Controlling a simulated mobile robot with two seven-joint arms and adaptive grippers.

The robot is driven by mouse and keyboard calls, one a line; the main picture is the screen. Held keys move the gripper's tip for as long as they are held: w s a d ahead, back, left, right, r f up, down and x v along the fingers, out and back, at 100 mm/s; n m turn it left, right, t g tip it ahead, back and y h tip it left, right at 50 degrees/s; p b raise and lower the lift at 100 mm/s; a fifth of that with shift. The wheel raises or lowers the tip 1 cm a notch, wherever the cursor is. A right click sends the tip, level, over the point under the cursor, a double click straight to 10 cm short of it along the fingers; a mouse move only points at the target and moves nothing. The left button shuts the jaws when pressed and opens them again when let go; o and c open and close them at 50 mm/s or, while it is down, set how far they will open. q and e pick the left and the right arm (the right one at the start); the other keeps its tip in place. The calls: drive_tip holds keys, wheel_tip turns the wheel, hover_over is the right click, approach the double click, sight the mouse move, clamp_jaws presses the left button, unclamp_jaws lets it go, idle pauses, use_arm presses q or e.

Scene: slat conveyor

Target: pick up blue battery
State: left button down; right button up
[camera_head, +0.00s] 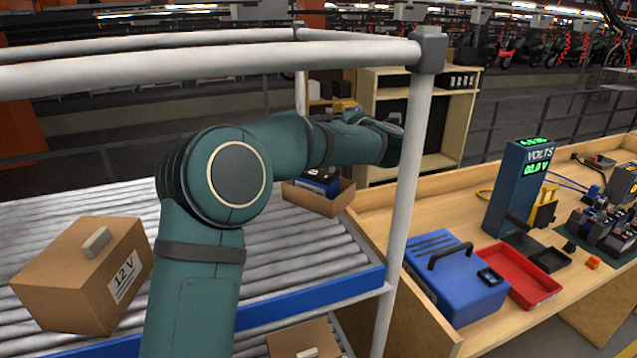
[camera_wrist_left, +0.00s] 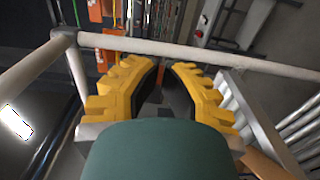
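A blue-and-black battery (camera_head: 318,183) sits in an open cardboard box (camera_head: 322,205) on the roller conveyor, just beyond my left forearm. My left arm reaches across the conveyor above and in front of the box, and its wrist end is by the white frame post. In the left wrist view my left gripper (camera_wrist_left: 164,68) shows two yellow fingers with dark inner pads, apart and with nothing between them. The battery cannot be made out in the left wrist view. My right gripper is not in view.
White frame rails and a post (camera_head: 408,200) stand close to my left arm. A closed carton marked 12 V (camera_head: 70,280) lies on the rollers at left. The wooden bench at right holds a blue toolbox (camera_head: 455,283), a red tray (camera_head: 512,277) and a volt meter (camera_head: 515,190).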

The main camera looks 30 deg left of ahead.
use_arm(q)
hover_over(306, 182)
drive_tip(key=s+d, duration=0.2)
drive_tip(key=s, duration=0.3)
drive_tip(key=f, duration=0.4)
drive_tip(key=f+b, duration=0.1)
drive_tip(key=f, duration=0.4)
drive_tip(key=shift+s+f, duration=0.2)
drive_tip(key=shift+f, duration=0.1)
drive_tip(key=shift+w+f, duration=0.1)
drive_tip(key=shift+f, duration=0.1)
drive_tip(key=shift+w+r, duration=0.1)
drive_tip(key=shift+w, duration=0.4)
drive_tip(key=shift+w+a+b, duration=0.15)
drive_tip(key=shift+w+b, duration=0.6)
drive_tip(key=shift+w, duration=0.7)
